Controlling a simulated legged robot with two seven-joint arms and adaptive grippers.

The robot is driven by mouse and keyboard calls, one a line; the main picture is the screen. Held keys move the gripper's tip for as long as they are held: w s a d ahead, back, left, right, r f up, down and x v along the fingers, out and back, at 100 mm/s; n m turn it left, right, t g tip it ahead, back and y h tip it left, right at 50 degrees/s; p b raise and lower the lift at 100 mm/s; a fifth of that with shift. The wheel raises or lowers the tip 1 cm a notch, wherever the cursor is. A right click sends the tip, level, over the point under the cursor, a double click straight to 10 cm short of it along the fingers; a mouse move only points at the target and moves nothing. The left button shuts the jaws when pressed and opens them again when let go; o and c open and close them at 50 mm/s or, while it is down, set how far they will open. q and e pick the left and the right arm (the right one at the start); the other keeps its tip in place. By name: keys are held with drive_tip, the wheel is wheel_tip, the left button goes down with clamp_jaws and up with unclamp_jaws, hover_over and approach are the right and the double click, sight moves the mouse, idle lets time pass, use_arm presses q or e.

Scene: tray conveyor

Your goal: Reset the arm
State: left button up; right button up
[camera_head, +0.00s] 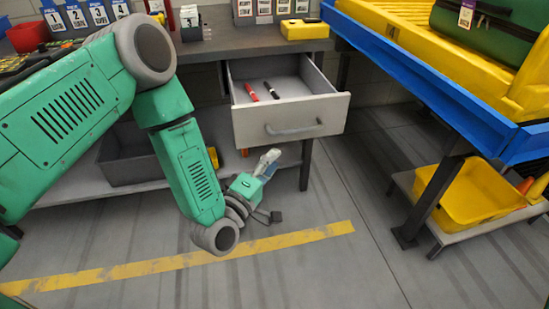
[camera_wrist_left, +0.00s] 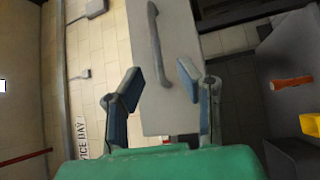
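My left arm comes in from the left in the head view and bends down in front of the workbench. My left gripper (camera_head: 266,188) is below and in front of the open drawer (camera_head: 290,119). In the left wrist view my left gripper (camera_wrist_left: 160,82) has its two fingers spread apart with nothing between them. The drawer front with its grey handle (camera_wrist_left: 158,45) lies beyond the fingers, apart from them. The drawer is pulled out and holds a red pen (camera_head: 251,92) and a black pen (camera_head: 272,90). My right gripper is not seen.
The workbench (camera_head: 240,42) carries a yellow device (camera_head: 304,29) and a red bin (camera_head: 29,36). A dark bin (camera_head: 128,165) sits on the lower shelf. A blue-edged conveyor (camera_head: 440,85) and a yellow tray (camera_head: 480,196) stand at right. The floor between is clear.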

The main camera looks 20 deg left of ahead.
use_arm(q)
drive_tip(key=s+a+f+m+g+y+p, duration=0.1)
drive_tip(key=s+f+m+g+p, duration=0.2)
drive_tip(key=s+f+m+g, duration=0.3)
drive_tip(key=s+f+m+g+p, duration=0.2)
drive_tip(key=s+f+m+g, duration=0.25)
drive_tip(key=s, duration=0.45)
drive_tip(key=s+a+m+g+y+p, duration=0.1)
drive_tip(key=s+a+g, duration=0.3)
drive_tip(key=s, duration=0.4)
drive_tip(key=s+a+m+g+y+p, duration=0.1)
drive_tip(key=s+a+m+g+y, duration=0.1)
drive_tip(key=s, duration=0.6)
drive_tip(key=shift+s+a+m+g, duration=0.2)
drive_tip(key=shift+a+m+g, duration=0.45)
drive_tip(key=shift+a+g, duration=0.3)
drive_tip(key=shift+w+f, duration=0.1)
